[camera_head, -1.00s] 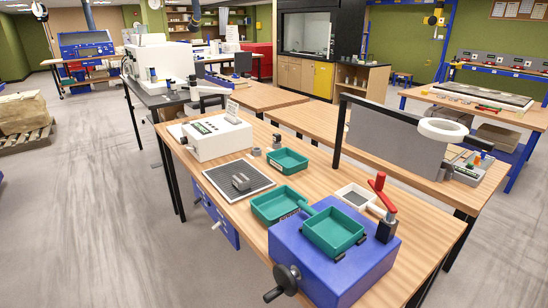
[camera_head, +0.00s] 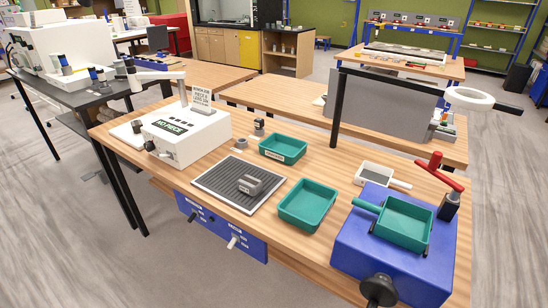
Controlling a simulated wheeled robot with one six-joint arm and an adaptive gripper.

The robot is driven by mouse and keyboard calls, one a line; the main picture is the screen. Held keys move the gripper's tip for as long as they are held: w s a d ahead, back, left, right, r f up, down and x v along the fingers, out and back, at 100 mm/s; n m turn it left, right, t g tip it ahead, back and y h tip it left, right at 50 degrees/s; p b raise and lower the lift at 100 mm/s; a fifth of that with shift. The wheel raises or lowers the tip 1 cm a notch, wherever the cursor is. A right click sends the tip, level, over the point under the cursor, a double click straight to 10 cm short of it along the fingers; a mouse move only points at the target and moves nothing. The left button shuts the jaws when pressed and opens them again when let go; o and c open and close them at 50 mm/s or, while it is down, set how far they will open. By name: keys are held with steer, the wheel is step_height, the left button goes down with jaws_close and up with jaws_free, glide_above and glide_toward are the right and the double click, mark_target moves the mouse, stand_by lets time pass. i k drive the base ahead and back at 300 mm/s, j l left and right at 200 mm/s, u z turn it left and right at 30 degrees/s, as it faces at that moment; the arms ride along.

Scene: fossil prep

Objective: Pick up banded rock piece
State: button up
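A small grey block (camera_head: 250,184) lies on the dark ribbed mat (camera_head: 215,194) with a pale border, on the wooden bench. It may be the banded rock piece, but its bands are too small to make out for sure. Another small dark piece (camera_head: 137,127) sits on the pale plate at the left of the white machine (camera_head: 186,139); I cannot tell what it is. The white machine has a label that seems to read "NO PIECE". My gripper is not in view.
Two green trays (camera_head: 283,149) (camera_head: 307,225) stand right of the mat. A blue machine (camera_head: 350,243) with a green tray (camera_head: 403,246) and red-handled lever (camera_head: 436,164) fills the bench's right end. A grey panel (camera_head: 385,105) stands behind. The grey floor in front is open.

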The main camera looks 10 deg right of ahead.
mark_target(136, 125)
steer(key=i+j+z, duration=0.1)
steer(key=j, duration=0.55)
steer(key=i+j, duration=0.15)
steer(key=j, duration=0.5)
steer(key=i+j+z, duration=0.15)
steer(key=j, duration=0.5)
steer(key=k+l, duration=0.05)
